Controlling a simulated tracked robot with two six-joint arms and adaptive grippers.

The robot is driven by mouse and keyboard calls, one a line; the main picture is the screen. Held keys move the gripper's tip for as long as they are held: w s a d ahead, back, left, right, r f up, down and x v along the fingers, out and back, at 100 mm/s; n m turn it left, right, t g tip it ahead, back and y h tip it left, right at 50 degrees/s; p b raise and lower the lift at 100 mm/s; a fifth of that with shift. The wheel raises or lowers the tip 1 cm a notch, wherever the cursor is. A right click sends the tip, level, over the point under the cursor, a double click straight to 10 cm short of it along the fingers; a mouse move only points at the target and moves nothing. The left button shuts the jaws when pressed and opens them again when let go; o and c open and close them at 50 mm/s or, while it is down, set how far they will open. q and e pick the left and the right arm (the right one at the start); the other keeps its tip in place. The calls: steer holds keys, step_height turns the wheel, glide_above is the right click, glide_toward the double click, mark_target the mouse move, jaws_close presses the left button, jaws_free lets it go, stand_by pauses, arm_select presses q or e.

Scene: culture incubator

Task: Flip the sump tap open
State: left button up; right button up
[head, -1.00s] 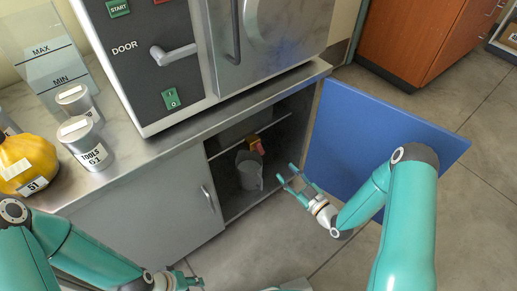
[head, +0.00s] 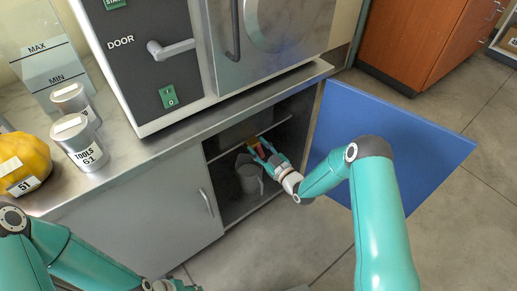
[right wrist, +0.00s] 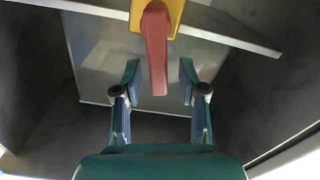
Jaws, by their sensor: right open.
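The sump tap shows in the right wrist view as a yellow body (right wrist: 176,14) with a red lever (right wrist: 156,52) hanging down from it. In the head view the tap (head: 254,145) is inside the open cabinet under the incubator, partly covered by my right gripper (head: 266,157). In the right wrist view my right gripper (right wrist: 160,82) is open, with one finger on each side of the lever's lower end. Gaps show on both sides and nothing is held. My left gripper (head: 172,286) is at the bottom edge of the head view, mostly cut off.
A grey jug (head: 249,180) stands in the cabinet below the tap. The blue cabinet door (head: 415,160) is swung open to the right. A thin rail (right wrist: 225,38) crosses by the tap. The cabinet walls are close on both sides.

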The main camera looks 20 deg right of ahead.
jaws_close()
steer(key=shift+w+d+f+m+b, duration=0.15)
steer(key=shift+d+m+b, duration=0.35)
steer(key=shift+m+b, duration=0.45)
steer(key=shift+w+d+r+m, duration=0.1)
steer(key=shift+d+r+m, duration=0.1)
steer(key=shift+m, duration=0.45)
jaws_free()
